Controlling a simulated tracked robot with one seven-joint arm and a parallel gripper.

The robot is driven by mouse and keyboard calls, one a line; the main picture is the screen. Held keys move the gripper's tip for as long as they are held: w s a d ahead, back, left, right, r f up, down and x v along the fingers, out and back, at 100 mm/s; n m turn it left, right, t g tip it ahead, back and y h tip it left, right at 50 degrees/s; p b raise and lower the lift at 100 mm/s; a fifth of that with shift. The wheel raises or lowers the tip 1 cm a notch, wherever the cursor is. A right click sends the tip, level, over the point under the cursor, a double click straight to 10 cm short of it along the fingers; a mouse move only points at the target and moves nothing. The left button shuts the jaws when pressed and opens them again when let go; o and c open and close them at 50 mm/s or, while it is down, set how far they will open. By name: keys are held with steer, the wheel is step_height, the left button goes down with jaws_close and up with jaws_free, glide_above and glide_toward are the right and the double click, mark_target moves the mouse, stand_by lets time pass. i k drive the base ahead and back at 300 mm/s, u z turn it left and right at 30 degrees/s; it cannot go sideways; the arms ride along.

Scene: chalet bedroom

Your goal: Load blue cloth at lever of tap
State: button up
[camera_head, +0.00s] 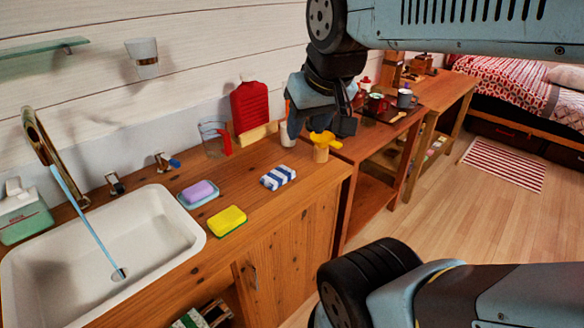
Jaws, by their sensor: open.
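A folded blue-and-white striped cloth (278,177) lies on the wooden counter right of the sink. The brass tap (38,135) stands behind the sink at the left, and a blue stream runs from its spout to the drain. A lever with a blue part (168,161) stands behind the sink's back right corner. A second lever (115,184) stands nearer the spout. My gripper (320,127) is open, pointing down over the counter's right end, beside a yellow-topped wooden object (321,147). It is right of the cloth and apart from it. Whether it touches the yellow-topped object is unclear.
A yellow-green sponge (228,221) and a purple soap on a dish (198,193) lie between the sink (185,238) and cloth. A glass jug (213,141) and a red bottle (250,106) stand along the wall. A tray with mugs (407,98) is farther right.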

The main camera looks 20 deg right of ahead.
mark_target(159, 155)
steer(key=u, duration=0.65)
steer(key=i, duration=0.1)
steer(key=z, duration=2.5)
steer(key=k, duration=0.75)
steer(key=u, duration=0.35)
steer(key=i, duration=1)
steer(key=u, duration=0.1)
